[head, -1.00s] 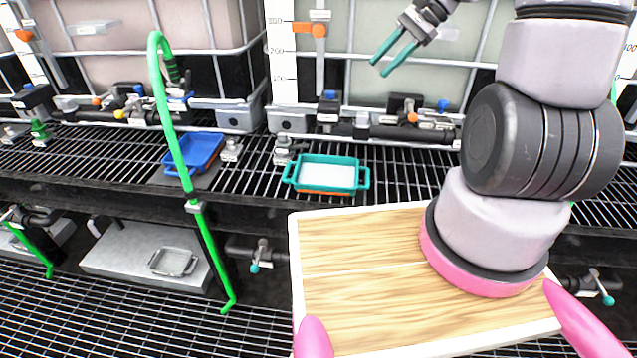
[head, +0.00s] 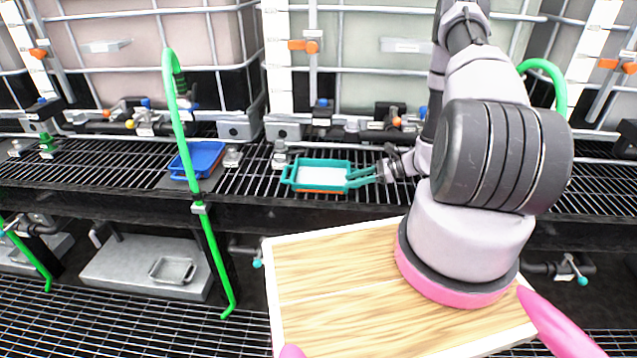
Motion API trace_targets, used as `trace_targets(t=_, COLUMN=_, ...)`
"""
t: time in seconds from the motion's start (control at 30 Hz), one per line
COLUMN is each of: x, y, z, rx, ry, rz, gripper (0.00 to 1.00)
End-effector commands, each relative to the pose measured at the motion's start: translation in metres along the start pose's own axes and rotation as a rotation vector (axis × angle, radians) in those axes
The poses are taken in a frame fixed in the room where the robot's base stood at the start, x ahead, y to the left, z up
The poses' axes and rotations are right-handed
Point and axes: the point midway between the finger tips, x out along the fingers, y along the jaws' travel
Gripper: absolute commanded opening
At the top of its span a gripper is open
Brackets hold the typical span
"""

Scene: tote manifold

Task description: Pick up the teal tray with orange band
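The teal tray with orange band (head: 320,190) sits on the black grated shelf, with a white inside, an orange strip low on its front and a handle at each end. My gripper (head: 352,180) has come in from the right at the tray's right end. Its two teal fingers are apart, one farther back and one nearer, around or just beside the right handle. The fingers and handle share a colour and overlap, so I cannot tell whether they touch the handle.
A blue tray (head: 202,158) lies on the shelf to the left, behind a green hose (head: 182,130). Valves and pipes (head: 385,134) line the shelf's back below the large tanks. A grey tray (head: 173,270) rests on a lower grey slab (head: 120,262). My wooden deck is in front.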

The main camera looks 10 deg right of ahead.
Motion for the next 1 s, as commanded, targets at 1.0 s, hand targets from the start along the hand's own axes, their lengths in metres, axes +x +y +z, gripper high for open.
trace_targets(t=1.0, x=0.102, y=0.004, z=0.003, rx=-0.002, ry=0.001, rz=0.003, gripper=0.40)
